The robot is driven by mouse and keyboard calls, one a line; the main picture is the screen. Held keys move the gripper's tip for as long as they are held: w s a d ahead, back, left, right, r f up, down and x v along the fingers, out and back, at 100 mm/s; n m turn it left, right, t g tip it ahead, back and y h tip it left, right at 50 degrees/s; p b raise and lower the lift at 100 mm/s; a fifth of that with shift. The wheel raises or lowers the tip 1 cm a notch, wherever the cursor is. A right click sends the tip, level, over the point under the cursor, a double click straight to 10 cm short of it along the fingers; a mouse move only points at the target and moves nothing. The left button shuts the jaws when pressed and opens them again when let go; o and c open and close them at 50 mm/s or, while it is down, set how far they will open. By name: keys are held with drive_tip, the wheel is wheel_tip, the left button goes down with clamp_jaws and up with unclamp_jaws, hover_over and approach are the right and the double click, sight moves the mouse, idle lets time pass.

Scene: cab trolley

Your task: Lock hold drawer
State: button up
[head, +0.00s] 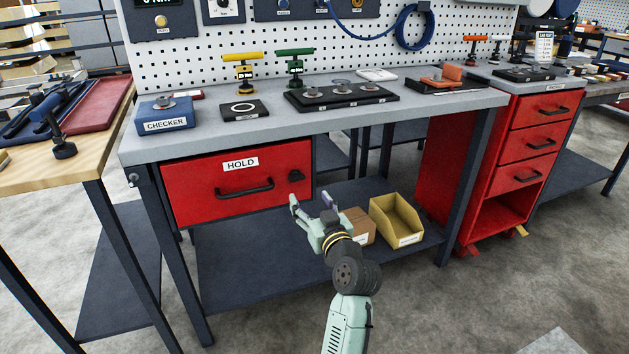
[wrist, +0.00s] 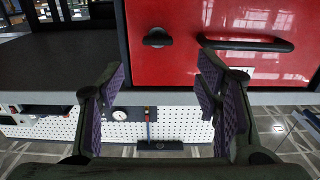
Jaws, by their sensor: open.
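The red hold drawer (head: 200,188) sits under the left part of the grey workbench (head: 218,140) and looks shut. It carries a white HOLD label (head: 240,163), a black bar handle (head: 245,190) and a small black lock knob (head: 296,176) near its right edge. In the wrist view, which is upside down, the knob (wrist: 157,38) and the handle (wrist: 250,45) show on the red front. My gripper (head: 310,202) is open and empty, in front of the drawer's right end. In the wrist view the knob lies beyond the gap between my fingers (wrist: 161,75), apart from them.
A yellow bin (head: 395,222) and a brown box (head: 359,226) stand on the lower shelf (head: 250,270) behind my gripper. A blue checker box (head: 166,118) and fixtures are on the benchtop. A red cabinet (head: 500,170) stands right; a wooden table (head: 85,160) stands left.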

sight(298, 180)
drive_tip(key=p+x, duration=0.1)
drive_tip(key=x, duration=0.9)
drive_tip(key=shift+w+f+p, duration=0.15)
drive_tip(key=shift+w+p, duration=0.15)
drive_tip(key=shift+w, duration=0.05)
drive_tip(key=shift+c, duration=0.5)
drive_tip(key=c, duration=1.1)
drive_tip(key=shift+o, duration=0.2)
